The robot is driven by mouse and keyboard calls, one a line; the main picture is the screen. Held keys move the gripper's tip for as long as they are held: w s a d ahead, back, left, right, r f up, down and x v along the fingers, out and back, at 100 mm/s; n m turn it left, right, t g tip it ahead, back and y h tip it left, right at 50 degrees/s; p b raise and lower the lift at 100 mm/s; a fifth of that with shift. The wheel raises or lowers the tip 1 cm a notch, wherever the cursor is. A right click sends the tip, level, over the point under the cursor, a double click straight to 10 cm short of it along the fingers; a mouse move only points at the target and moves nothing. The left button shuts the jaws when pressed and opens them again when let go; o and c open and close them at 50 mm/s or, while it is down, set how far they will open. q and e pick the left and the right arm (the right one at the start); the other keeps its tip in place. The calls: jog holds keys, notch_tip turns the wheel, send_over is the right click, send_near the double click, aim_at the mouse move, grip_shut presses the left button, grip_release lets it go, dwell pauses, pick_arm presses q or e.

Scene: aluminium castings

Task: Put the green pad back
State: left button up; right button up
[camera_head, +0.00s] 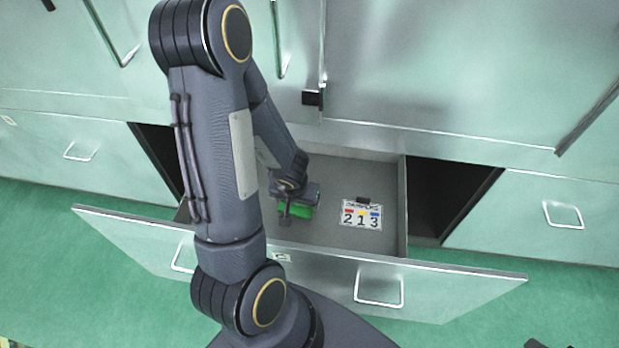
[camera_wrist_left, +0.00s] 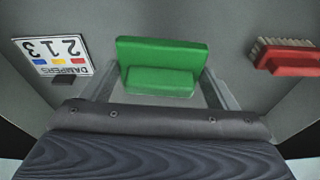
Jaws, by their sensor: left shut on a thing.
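My left gripper (camera_head: 298,198) reaches down into the drawer and is shut on the pad. In the left wrist view the green pad (camera_wrist_left: 162,66) sits between the two fingers of my left gripper (camera_wrist_left: 160,90). I cannot tell whether the pad touches the drawer floor.
A card (camera_head: 361,214) with the digits 2 1 3 and coloured marks lies in the drawer to the right. A red brush (camera_wrist_left: 288,58) shows in the left wrist view. The drawer front (camera_head: 440,286) stands pulled out. Cabinet doors (camera_head: 450,70) are behind.

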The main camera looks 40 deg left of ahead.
pick_arm(q)
jog(key=shift+w+d+r+n, duration=0.15)
jog(key=shift+w+r+n, duration=0.2)
jog(key=shift+w+n, duration=0.1)
jog(key=shift+w, duration=0.3)
send_over(310, 176)
jog(key=s+d, duration=0.2)
jog(key=s, duration=0.1)
jog(key=x, duration=0.2)
jog(key=s+x, duration=0.1)
jog(key=x, duration=0.2)
jog(key=shift+s+f+p, duration=0.1)
jog(key=shift+f+p, duration=0.2)
jog(key=shift+p, duration=0.1)
jog(key=shift+w+a+f, duration=0.3)
jog(key=shift+w+f, duration=0.25)
jog(key=shift+w, duration=0.05)
jog(key=shift+w+a+f, duration=0.3)
jog(key=shift+w+f, duration=0.2)
jog(key=shift+w, duration=0.05)
jog(key=o, duration=0.9)
jog(key=p+v, duration=0.2)
jog(key=v, duration=0.4)
jog(key=p+v, duration=0.3)
jog(key=v, duration=0.3)
jog(key=shift+s+d, duration=0.1)
jog(key=shift+s, duration=0.15)
